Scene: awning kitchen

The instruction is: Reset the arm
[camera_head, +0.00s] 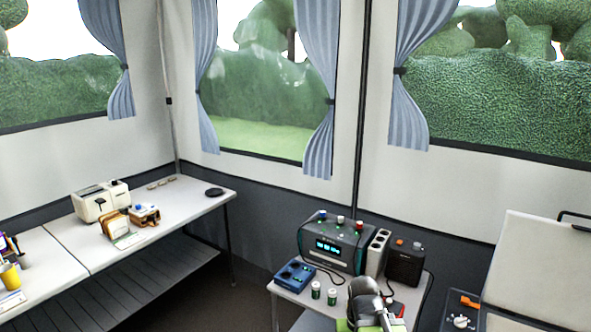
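A dark grey, rounded mechanical form with green parts, which looks like the end of my arm with my gripper (366,295), shows at the bottom, right of centre. It stands in front of the small table (290,295) and hides part of its top. I cannot make out two separate fingertips, so whether it is open or shut does not show. I see nothing held in it. The rest of the arm is below the picture edge.
A dark radio-like device (335,243), a blue box (295,275), two small jars (324,294) and a black box (405,263) crowd the small table. A white long table (190,205) with a toaster (100,201) stands left. A raised white lid (535,270) is at right.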

